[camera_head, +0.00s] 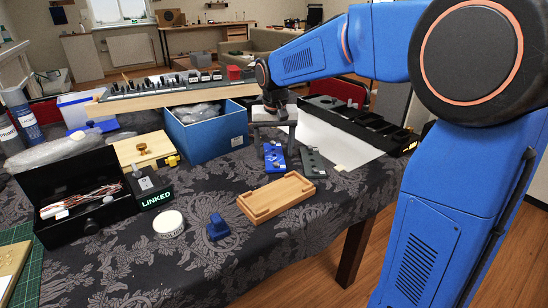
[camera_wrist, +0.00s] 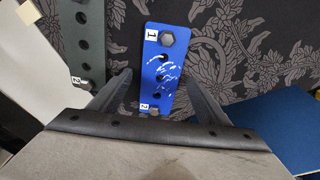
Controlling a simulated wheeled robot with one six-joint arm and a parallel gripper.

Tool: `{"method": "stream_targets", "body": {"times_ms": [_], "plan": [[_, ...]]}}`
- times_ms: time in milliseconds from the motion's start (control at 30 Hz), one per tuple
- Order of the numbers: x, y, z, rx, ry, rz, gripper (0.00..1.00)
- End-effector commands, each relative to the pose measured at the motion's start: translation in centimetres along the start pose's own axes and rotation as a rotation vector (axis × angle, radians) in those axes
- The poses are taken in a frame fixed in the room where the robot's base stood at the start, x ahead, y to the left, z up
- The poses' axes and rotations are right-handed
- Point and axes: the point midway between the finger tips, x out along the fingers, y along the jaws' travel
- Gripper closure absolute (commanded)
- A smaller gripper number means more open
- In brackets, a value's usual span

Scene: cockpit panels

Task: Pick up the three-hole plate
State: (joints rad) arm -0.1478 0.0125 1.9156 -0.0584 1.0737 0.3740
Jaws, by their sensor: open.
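A blue plate (camera_head: 274,157) lies on the patterned tablecloth, below my gripper (camera_head: 273,135). In the wrist view the blue plate (camera_wrist: 158,75) shows three dark holes in a row, a bolt head at each end, and labels 1 and 2. White glare streaks cross its middle. My gripper (camera_wrist: 160,76) is open and empty, with one finger on each side of the plate's lower part. I cannot tell how far the fingertips are above the cloth. A dark grey-green plate with several holes (camera_head: 313,162) lies just beside it; it also shows in the wrist view (camera_wrist: 82,40).
A wooden tray (camera_head: 275,198) lies in front of the plates. A blue bin (camera_head: 208,135) stands behind left. A long black rail (camera_head: 360,125) and white sheet (camera_head: 322,138) lie behind right. A blue knob piece (camera_head: 217,228) and white round tin (camera_head: 168,224) stand front left.

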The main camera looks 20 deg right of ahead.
Motion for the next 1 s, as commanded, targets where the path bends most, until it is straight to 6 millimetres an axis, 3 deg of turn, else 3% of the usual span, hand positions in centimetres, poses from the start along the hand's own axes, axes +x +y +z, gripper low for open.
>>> {"method": "stream_targets", "body": {"times_ms": [333,533,833,1000], "plan": [[0.7,0.0,0.0,0.0,0.001,0.0,0.3],[0.7,0.0,0.0,0.0,0.001,0.0,0.77],[0.5,0.0,-0.1,0.0,0.002,-0.001,0.77],[-1.3,0.0,-0.4,0.0,0.003,-0.001,0.77]]}}
